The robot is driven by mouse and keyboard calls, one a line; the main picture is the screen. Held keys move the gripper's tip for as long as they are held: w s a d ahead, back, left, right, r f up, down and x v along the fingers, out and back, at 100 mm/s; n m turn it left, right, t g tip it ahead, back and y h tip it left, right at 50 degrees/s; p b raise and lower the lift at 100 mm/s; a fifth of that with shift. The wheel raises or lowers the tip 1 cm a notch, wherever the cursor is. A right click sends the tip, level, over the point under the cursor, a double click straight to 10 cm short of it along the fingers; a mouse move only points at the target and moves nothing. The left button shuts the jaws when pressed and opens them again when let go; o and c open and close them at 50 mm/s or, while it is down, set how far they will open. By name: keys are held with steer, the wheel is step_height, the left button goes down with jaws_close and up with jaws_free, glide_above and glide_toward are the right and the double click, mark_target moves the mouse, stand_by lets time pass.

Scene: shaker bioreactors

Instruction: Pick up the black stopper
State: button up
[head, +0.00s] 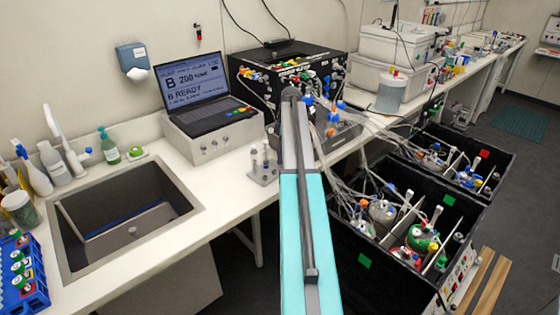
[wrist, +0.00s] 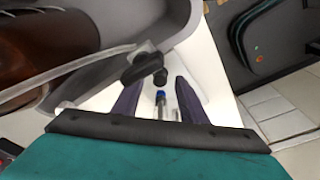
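In the wrist view, my gripper (wrist: 158,85) is open, with its two dark fingers spread apart. A small black cylindrical piece (wrist: 160,77), which looks like the black stopper, shows just past and between the fingertips. It appears apart from both fingers. A larger dark knob-like part (wrist: 139,68) is left of the black piece. In the head view my arm fills the middle, and I cannot make out my gripper or the stopper there.
In the wrist view, a clear hose (wrist: 75,72) crosses the left beside a grey housing. Black crates (head: 375,270) with tubed vessels stand right.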

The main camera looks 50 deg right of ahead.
stand_by(0.3)
jaws_close()
steer(key=shift+r, duration=0.1)
steer(key=shift+r+b, duration=0.85)
steer(key=shift+r, duration=0.55)
steer(key=shift+s+r, duration=0.25)
steer(key=s+d+r+b, duration=0.1)
steer(key=s+d+b, duration=0.2)
steer(key=s, duration=1.2)
steer(key=shift+s+r+b, duration=0.15)
steer(key=shift+r+b, duration=0.15)
steer(key=shift+b, duration=0.45)
